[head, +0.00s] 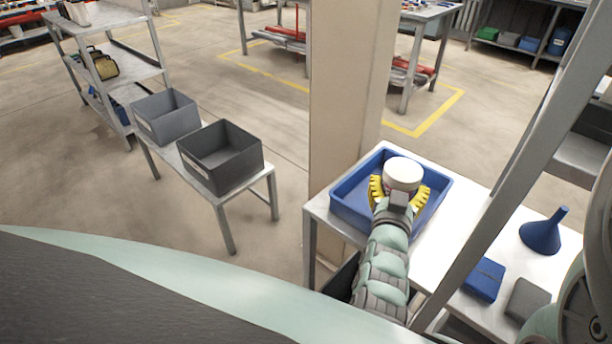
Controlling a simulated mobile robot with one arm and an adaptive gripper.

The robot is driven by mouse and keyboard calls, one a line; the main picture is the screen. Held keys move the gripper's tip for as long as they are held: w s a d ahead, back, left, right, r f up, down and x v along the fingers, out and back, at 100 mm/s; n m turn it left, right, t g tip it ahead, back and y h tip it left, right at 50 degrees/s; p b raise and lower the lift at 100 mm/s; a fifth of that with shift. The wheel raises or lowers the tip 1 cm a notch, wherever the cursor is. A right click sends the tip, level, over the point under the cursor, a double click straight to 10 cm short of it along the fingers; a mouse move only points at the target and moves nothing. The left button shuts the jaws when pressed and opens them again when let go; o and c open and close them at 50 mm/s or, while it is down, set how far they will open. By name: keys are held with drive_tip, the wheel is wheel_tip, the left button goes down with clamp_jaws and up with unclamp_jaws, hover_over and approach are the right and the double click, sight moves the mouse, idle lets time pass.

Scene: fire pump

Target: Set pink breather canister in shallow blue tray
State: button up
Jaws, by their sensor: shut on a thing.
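The shallow blue tray (345,200) sits at the far left end of the white table. My gripper (399,188) reaches over the tray from below in the picture, with one yellow finger on each side of a canister. It is shut on the canister (404,172), whose round top looks off-white, not clearly pink. The canister is within the tray's outline in the head view. My gripper hides its lower part, and I cannot tell whether it touches the tray floor.
A blue funnel (541,236), a blue box (484,279) and a grey block (527,300) lie on the white table (447,249) to the right. A slanted grey post (505,190) crosses in front. A beige pillar (345,100) stands behind the tray. Two grey bins (222,158) stand on a left bench.

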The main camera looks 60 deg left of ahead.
drive_tip(key=shift+f+b, duration=0.3)
drive_tip(key=shift+f, duration=0.25)
drive_tip(key=o, duration=1.3)
drive_tip(key=shift+c, duration=0.2)
drive_tip(key=shift+r, duration=0.3)
drive_tip(key=shift+r+p, duration=0.5)
drive_tip(key=v, duration=1.2)
drive_tip(key=shift+f+b, duration=0.2)
drive_tip(key=shift+b, duration=0.1)
